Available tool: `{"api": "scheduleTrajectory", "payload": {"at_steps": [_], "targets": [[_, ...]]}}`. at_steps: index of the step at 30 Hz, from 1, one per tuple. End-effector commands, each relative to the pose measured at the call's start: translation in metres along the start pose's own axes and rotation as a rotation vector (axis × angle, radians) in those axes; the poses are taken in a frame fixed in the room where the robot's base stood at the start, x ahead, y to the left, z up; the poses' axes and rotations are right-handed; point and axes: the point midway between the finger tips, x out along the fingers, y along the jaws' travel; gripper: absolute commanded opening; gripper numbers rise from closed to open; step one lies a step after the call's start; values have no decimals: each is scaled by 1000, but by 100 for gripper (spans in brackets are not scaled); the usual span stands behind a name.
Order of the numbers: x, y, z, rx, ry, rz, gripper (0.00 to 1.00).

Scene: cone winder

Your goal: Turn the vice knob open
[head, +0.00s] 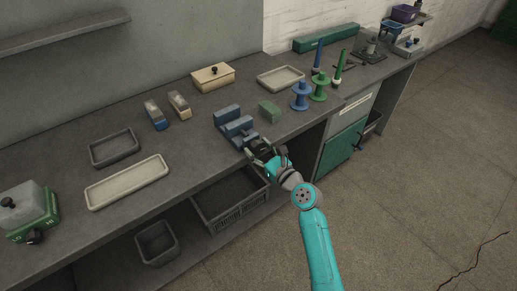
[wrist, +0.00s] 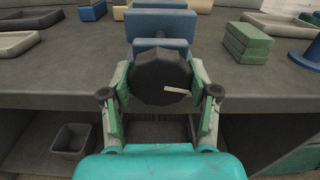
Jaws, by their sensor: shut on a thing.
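The blue vice (head: 233,124) stands at the front edge of the workbench in the head view. Its blue jaw blocks show in the wrist view (wrist: 160,24), one behind the other with a space between them. The dark, many-sided vice knob (wrist: 160,76) faces me below the front block and has a pale mark low on its right. My gripper (wrist: 160,92) is shut on the knob, with one green finger on each side of it. In the head view my gripper (head: 258,150) reaches the vice from the front, and the knob is mostly hidden there.
A green block (head: 269,111) stands right of the vice, with blue (head: 300,97) and green (head: 320,88) spools beyond. Trays (head: 127,182) lie on the left. A dark crate (head: 230,200) sits under the bench below my gripper. The floor at right is clear.

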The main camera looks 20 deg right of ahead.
Motion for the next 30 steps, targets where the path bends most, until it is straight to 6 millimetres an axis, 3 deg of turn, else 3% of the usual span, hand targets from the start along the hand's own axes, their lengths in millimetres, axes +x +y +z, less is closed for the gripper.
{"api": "scheduleTrajectory", "payload": {"at_steps": [14,26,27,30], "targets": [[0,1,0,-371,0,0,25],[0,1,0,-405,0,0,25],[0,1,0,-405,0,0,67],[0,1,0,-404,0,0,85]]}}
